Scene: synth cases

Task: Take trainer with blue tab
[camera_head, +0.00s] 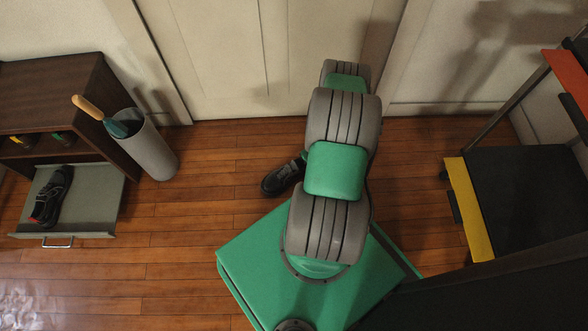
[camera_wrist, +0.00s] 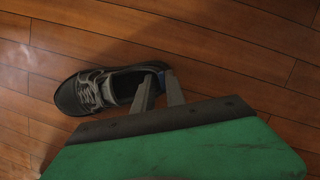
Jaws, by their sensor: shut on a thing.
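A dark trainer (camera_wrist: 92,96) with grey laces lies on the wooden floor in the wrist view, its toe to the left. A blue tab (camera_wrist: 162,78) shows at its heel. My gripper (camera_wrist: 159,83) is shut on the heel, with one finger inside the shoe opening and the other behind the heel. In the head view the trainer (camera_head: 280,180) is on the floor left of my arm, which hides its heel end and my gripper.
A dark cabinet (camera_head: 85,95) at left has an open drawer (camera_head: 95,205) holding another dark shoe (camera_head: 52,196) with a red mark. A grey bin (camera_head: 150,150) stands beside it. A rack with a yellow-edged shelf (camera_head: 470,210) is at right. A door (camera_head: 225,60) is behind.

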